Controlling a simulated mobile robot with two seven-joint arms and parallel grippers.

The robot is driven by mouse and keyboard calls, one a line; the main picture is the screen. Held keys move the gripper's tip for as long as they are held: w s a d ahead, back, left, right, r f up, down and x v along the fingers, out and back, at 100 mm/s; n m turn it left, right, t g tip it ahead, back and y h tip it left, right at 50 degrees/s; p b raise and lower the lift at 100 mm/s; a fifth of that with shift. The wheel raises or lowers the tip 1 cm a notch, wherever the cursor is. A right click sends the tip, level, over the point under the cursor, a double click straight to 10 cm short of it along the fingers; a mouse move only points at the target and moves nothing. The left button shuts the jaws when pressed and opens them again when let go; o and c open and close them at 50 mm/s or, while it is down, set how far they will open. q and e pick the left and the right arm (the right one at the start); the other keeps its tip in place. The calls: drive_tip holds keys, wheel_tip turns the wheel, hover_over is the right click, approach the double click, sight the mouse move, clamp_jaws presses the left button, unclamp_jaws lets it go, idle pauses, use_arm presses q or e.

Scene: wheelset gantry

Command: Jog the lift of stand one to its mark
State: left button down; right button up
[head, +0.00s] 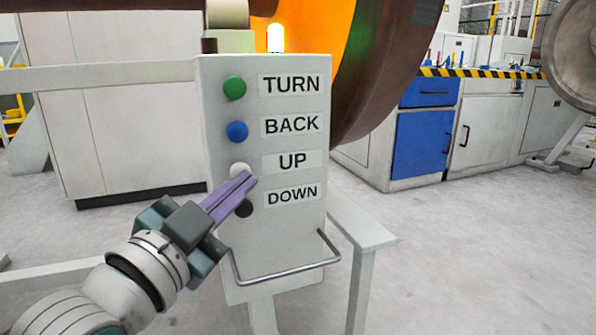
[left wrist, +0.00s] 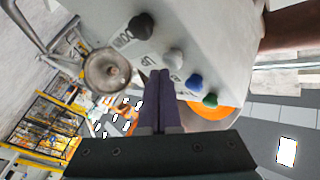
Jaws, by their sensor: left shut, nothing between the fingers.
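A grey control box (head: 222,258) stands in front of me with labelled buttons. From top to bottom they are a green TURN button (head: 235,88), a blue BACK button (head: 237,131), a white UP button (head: 240,170) and a black DOWN button (head: 243,208). My left gripper (head: 250,179) is shut and empty, its purple fingertips in front of the box between the UP and DOWN buttons in the head view. In the left wrist view, its fingers (left wrist: 160,75) point toward the white button (left wrist: 174,58). I cannot tell whether they touch it. My right gripper is not in view.
A metal rail (head: 290,276) juts from the box's lower front. Blue-fronted cabinets (head: 422,145) stand at the right. The floor at the right is clear.

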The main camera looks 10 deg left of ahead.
use_arm(q)
drive_tip(key=shift+w+a, duration=0.25)
drive_tip(key=shift+w, duration=0.15)
idle(0.6)
idle(5.2)
drive_tip(key=shift+s+d+p, duration=0.45)
drive_tip(key=shift+s+d, duration=0.05)
drive_tip(key=shift+s, duration=0.25)
drive_tip(key=s+d+p, duration=0.1)
drive_tip(key=s, duration=0.1)
drive_tip(key=s+d+p, duration=0.1)
drive_tip(key=s, duration=0.1)
drive_tip(key=shift+d, duration=0.4)
